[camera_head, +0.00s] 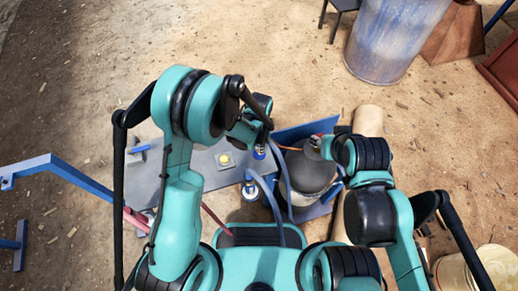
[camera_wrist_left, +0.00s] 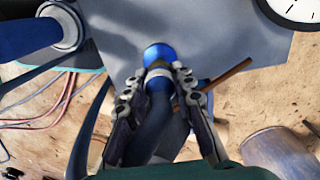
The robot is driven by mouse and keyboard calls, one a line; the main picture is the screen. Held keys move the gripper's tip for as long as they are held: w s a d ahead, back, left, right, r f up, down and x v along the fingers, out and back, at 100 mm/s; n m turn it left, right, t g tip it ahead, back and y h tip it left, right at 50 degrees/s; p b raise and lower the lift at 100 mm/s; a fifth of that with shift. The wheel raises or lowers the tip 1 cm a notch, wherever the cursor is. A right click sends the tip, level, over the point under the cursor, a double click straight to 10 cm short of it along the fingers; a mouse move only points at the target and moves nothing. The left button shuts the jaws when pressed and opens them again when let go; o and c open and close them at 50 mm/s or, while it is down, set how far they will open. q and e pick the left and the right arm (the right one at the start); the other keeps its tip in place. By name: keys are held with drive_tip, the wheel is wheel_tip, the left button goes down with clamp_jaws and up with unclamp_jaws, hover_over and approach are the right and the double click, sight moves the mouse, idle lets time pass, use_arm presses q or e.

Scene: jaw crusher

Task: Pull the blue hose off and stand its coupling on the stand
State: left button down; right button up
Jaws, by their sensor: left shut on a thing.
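My left gripper (camera_wrist_left: 158,80) is shut around a blue coupling (camera_wrist_left: 158,54) with a silver band, and a dark blue hose runs from it back between the fingers. In the head view this coupling (camera_head: 259,152) shows just below the left wrist, over the grey table (camera_head: 200,172); the fingers are mostly hidden there. A second blue hose (camera_head: 265,188) ends at another coupling (camera_head: 250,190) nearer me. My right gripper (camera_head: 314,149) is beside the dark round drum; its fingers are too small to read. I cannot clearly identify the stand.
A yellow knob on a pale square plate (camera_head: 225,160) sits on the table. A dark drum (camera_head: 309,175) stands to its right. A white gauge (camera_wrist_left: 296,8) shows at the wrist view's corner. A blue metal frame (camera_head: 60,168) stands at left; a large blue barrel (camera_head: 392,40) stands behind.

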use_arm(q)
drive_tip(key=shift+r+p, duration=0.7)
drive_tip(key=shift+r, duration=0.55)
use_arm(e)
drive_tip(key=shift+r, duration=0.75)
